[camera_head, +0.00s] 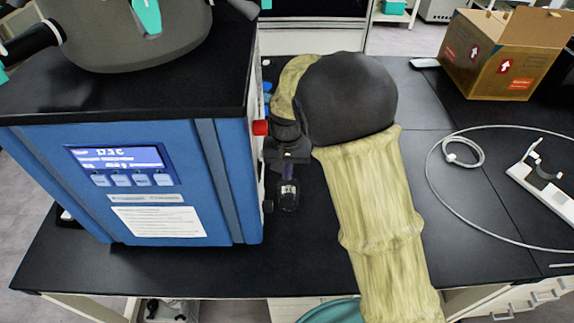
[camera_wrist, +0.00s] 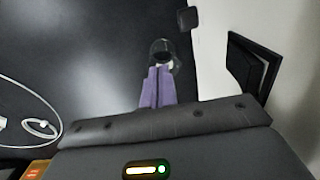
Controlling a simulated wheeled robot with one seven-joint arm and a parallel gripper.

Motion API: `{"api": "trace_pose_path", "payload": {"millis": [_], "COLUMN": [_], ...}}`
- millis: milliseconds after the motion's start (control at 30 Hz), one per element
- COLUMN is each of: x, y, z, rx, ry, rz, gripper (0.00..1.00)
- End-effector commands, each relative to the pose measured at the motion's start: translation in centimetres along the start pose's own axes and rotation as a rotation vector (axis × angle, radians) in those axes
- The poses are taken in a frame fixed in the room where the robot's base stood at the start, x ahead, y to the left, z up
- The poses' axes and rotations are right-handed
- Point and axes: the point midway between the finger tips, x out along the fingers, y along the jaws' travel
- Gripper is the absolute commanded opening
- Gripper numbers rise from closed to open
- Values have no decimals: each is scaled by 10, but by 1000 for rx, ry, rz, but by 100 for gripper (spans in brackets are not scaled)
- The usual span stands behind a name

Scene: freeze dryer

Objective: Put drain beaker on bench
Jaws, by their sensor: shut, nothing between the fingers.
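The drain beaker appears to be the small, dark, see-through vessel (camera_head: 288,198) on the black bench (camera_head: 200,270), close to the right side of the blue freeze dryer (camera_head: 225,180). In the wrist view, a dark rounded shape (camera_wrist: 161,47) just beyond the fingertips seems to be the same beaker. My gripper (camera_head: 287,180) points down over it, with its purple fingers shut together and empty. The fingers also show in the wrist view (camera_wrist: 158,78). Whether the fingertips touch the beaker cannot be told. My arm hides part of the bench behind.
A red knob (camera_head: 260,128) sticks out of the dryer's right side, close to my gripper. A cardboard box (camera_head: 490,60), a looped white cable (camera_head: 432,185) and a white device (camera_head: 545,180) lie at right. The bench front is mostly clear.

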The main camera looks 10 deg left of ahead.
Motion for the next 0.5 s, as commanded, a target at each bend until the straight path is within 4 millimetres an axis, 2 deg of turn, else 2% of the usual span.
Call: {"api": "trace_pose_path", "payload": {"millis": [100,200,500], "x": [-16,-23,-24], "y": [-1,-1,3], "z": [0,0,-1], "rx": [0,-2,6], "ry": [2,0,-1], "rz": [-2,0,0], "gripper": [0,0,0]}}
